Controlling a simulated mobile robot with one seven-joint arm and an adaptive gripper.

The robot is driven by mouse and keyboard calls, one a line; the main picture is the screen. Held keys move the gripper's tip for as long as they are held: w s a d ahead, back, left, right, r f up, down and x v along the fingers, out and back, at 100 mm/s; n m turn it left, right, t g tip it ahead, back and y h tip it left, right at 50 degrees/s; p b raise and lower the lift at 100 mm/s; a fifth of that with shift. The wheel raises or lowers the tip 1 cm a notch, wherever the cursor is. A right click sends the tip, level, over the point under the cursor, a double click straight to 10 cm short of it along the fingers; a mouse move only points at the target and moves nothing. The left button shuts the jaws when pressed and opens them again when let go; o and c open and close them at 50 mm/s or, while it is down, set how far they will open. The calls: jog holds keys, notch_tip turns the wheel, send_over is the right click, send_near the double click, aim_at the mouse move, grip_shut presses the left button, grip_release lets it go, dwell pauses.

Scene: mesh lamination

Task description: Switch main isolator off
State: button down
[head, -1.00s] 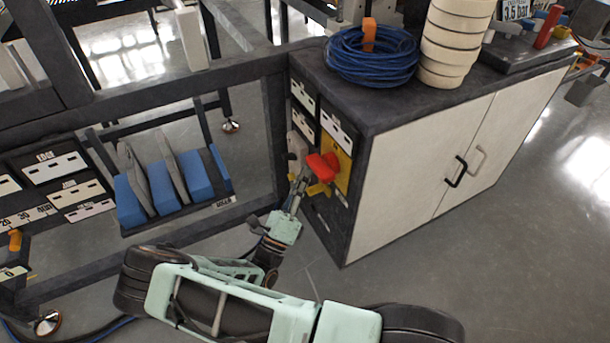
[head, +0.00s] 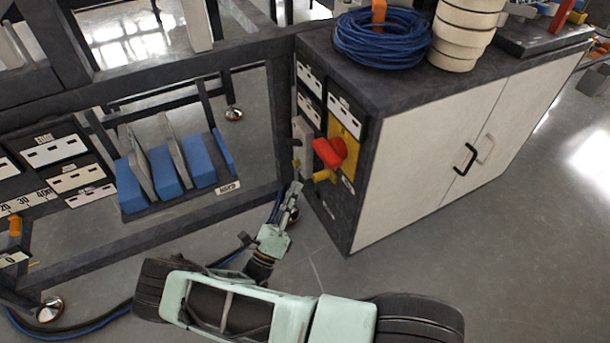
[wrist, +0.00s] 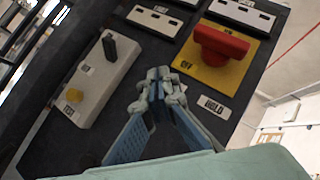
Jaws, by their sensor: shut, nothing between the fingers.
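The main isolator is a red rotary handle (head: 329,153) on a yellow plate (head: 346,146), on the dark end panel of the cabinet. In the wrist view the red handle (wrist: 220,43) lies crosswise on its yellow plate (wrist: 241,70), up and right of my fingertips. My gripper (wrist: 159,82) is shut and empty, in front of the panel between the isolator and a grey box (wrist: 98,85) with a black lever and a yellow knob. In the head view my gripper (head: 296,186) is below and left of the red handle, apart from it.
The white-doored cabinet (head: 420,165) carries a blue cable coil (head: 378,45) and a stack of cream rolls (head: 462,35). A dark frame with a rack of blue and grey pads (head: 170,175) stands to the left. Grey floor lies open in front.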

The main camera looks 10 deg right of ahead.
jog(key=shift+s+a+f, duration=0.2)
jog(key=shift+a+f, duration=0.3)
jog(key=shift+f, duration=0.05)
jog(key=shift+s+a+f, duration=0.15)
jog(key=shift+a+f, duration=0.35)
